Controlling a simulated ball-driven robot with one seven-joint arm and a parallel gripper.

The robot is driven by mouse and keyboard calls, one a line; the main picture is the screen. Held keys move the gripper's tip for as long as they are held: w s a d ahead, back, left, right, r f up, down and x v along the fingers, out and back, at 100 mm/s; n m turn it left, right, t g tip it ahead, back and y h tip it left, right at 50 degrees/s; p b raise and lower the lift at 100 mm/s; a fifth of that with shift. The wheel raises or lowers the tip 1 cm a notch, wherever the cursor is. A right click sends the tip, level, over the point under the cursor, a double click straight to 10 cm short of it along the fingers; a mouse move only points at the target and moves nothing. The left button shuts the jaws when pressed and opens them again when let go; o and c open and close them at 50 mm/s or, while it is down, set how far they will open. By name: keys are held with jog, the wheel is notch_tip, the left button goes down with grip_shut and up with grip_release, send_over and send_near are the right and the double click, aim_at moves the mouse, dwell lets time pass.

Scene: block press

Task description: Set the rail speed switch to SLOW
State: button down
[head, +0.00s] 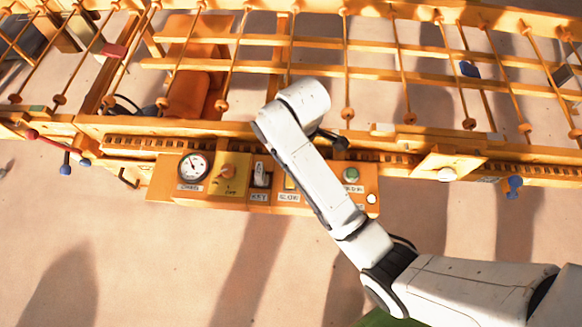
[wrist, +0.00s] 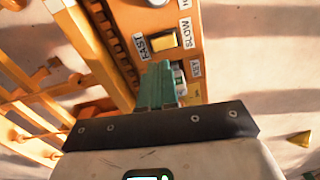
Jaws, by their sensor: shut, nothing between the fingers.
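The rail speed switch (wrist: 163,42) is a small yellow rocker in a dark frame on the orange panel. The FAST label (wrist: 156,44) is on its left and the SLOW label (wrist: 186,35) on its right in the wrist view. Which side is pressed in I cannot tell. In the head view my arm partly covers the switch (head: 290,183); its SLOW label (head: 288,197) shows below. My gripper (wrist: 160,70) has its teal fingers shut and empty, just below the switch in the wrist view, apart from it in the picture. My gripper's fingers are hidden in the head view.
Beside the fingers is the key switch (wrist: 180,78), also seen in the head view (head: 262,174). The panel also carries a gauge (head: 193,167), an orange knob (head: 227,172), a green button (head: 350,174) and a white button (head: 371,198). Orange rails (head: 420,80) run behind; floor in front is open.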

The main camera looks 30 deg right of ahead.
jog(key=w, duration=0.1)
jog(key=w+a+n, duration=0.1)
jog(key=shift+w+r, duration=0.3)
notch_tip(320, 180, down, 14)
jog(key=shift+f, duration=0.1)
dwell(0.5)
jog(key=shift+f, duration=0.1)
jog(key=shift+s, duration=0.1)
dwell(0.5)
jog(key=shift+s+a+r+p, duration=0.4)
jog(key=shift+s+p, duration=0.1)
jog(key=shift+p, duration=0.15)
jog(key=shift+f, duration=0.1)
